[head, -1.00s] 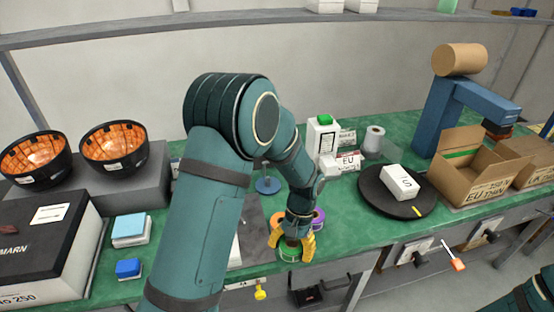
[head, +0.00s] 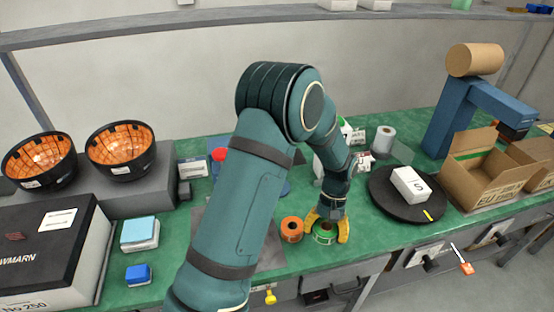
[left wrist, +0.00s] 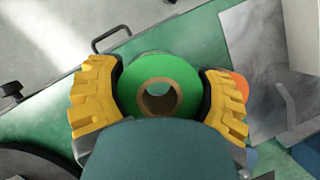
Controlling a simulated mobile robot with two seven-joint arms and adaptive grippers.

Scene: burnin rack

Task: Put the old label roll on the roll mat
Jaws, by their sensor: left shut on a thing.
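My left gripper (head: 325,232) has yellow fingers closed on both sides of a green roll (head: 324,238) with a brown core. In the left wrist view the roll (left wrist: 177,72) sits between the fingers, its hollow core facing the camera. The roll is at the front part of the green bench; I cannot tell whether it touches the bench. An orange roll (head: 291,229) stands just left of it. A white roll (head: 384,138) stands farther back, beside a thin greenish sheet (head: 403,152). A grey mat (head: 212,222) lies left, partly behind my arm. No label names the roll mat.
A black turntable (head: 385,203) with a white box (head: 409,184) is right of the gripper. Open cardboard boxes (head: 484,178) and a blue stand (head: 450,115) are beyond. Two bowls (head: 122,150) and a black-lidded box (head: 45,250) fill the left. The bench's front edge is close.

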